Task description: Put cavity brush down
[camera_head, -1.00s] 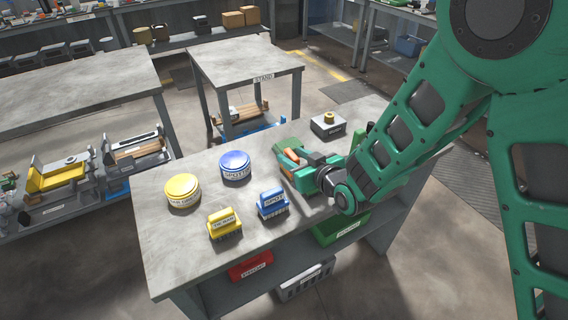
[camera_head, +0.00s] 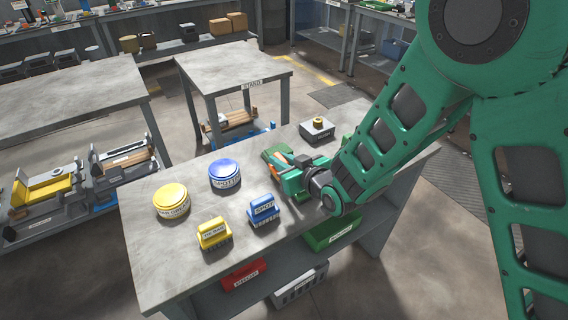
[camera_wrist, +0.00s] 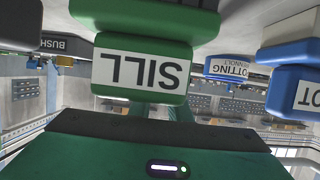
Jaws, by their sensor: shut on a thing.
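A green brush with a white SILL label (camera_wrist: 143,70) fills the upper middle of the wrist view, upside down there. My gripper (camera_head: 286,168) is shut on it, low over the right half of the grey table (camera_head: 165,255). In the head view my gripper and arm mostly hide this brush. I cannot tell whether it touches the tabletop. A blue brush (camera_head: 263,209) and a yellow brush (camera_head: 213,234) stand on the table to the left of my gripper, apart from it. The blue brush also shows at the right of the wrist view (camera_wrist: 295,90).
A blue tin (camera_head: 225,172) and a yellow tin (camera_head: 171,198) stand behind the brushes. A grey block with a brass top (camera_head: 317,130) stands at the far right end. Red (camera_head: 243,275) and green (camera_head: 330,232) bins sit on the shelf below. The table's front left is bare.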

